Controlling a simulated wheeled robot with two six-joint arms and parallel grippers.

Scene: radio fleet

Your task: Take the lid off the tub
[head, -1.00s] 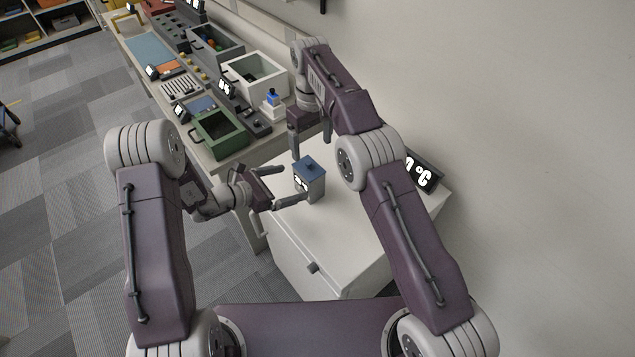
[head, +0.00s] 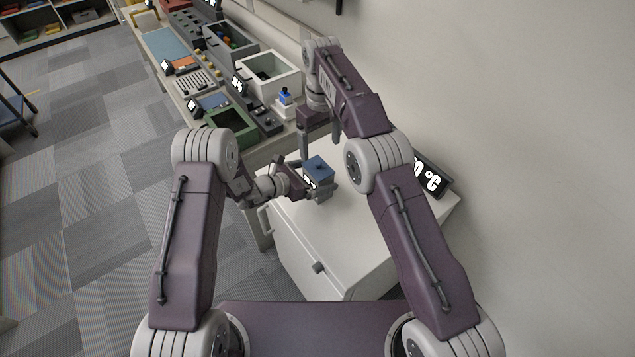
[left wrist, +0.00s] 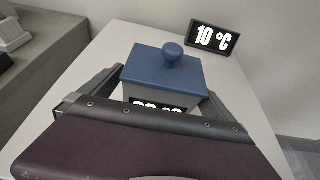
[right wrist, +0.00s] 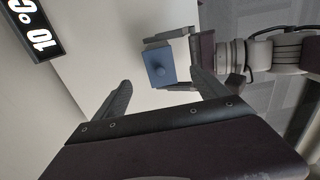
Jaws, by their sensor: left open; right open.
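The tub (left wrist: 150,95) is a small grey box with a number label, standing upright on the white cabinet top. Its blue lid (head: 318,166) sits on it and has a round knob, clear in the left wrist view (left wrist: 166,68). My left gripper (head: 322,180) is open, with one finger on each side of the tub; I cannot tell whether they touch it. My right gripper (right wrist: 160,90) is open and empty above the cabinet; the lid shows beyond its fingers in the right wrist view. The tub's lower part is partly hidden by my left gripper.
The white cabinet (head: 345,255) has free top around the tub. A black "10 °C" display (head: 429,174) stands at its right by the wall.

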